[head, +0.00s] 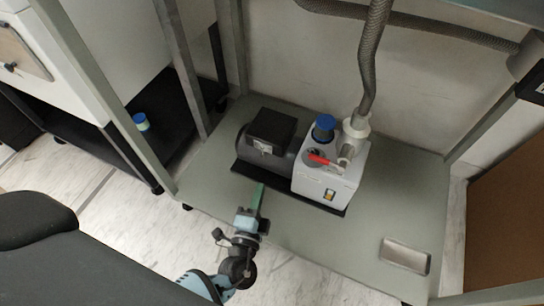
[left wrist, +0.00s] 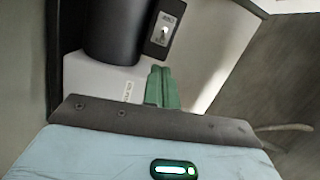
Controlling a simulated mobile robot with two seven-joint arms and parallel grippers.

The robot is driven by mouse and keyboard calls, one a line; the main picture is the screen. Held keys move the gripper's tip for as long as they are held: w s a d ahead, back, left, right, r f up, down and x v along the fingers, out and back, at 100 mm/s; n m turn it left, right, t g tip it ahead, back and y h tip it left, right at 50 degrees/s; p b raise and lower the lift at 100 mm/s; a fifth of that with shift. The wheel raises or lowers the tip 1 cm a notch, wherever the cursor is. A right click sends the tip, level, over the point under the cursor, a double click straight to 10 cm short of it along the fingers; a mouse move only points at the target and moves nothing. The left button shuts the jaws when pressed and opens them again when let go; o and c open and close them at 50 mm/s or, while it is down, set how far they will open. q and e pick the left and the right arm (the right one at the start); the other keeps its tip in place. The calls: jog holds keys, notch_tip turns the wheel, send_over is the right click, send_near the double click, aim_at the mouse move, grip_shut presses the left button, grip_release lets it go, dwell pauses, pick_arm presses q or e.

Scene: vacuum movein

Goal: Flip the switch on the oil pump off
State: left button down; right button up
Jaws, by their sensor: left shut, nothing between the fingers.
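The oil pump has a black motor (head: 262,152) on the left and a white body (head: 322,182) on the right, on a low grey-green shelf. A small light toggle switch (left wrist: 165,31) sits on a metal plate on the motor's black box; the plate is small in the head view (head: 264,149). My left gripper (head: 260,187) is shut and empty, in front of the motor. Its green fingers (left wrist: 162,88) appear below the toggle in the left wrist view, with no clear contact. My right gripper is not in view.
A ribbed hose (head: 372,60) rises from the white body, which carries a blue cap (head: 324,123) and a red handle (head: 320,159). Grey frame posts (head: 184,70) stand left. A metal plate (head: 405,257) lies front right on the shelf (head: 400,190), with free room around it.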

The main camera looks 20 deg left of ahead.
aim_at(271, 150)
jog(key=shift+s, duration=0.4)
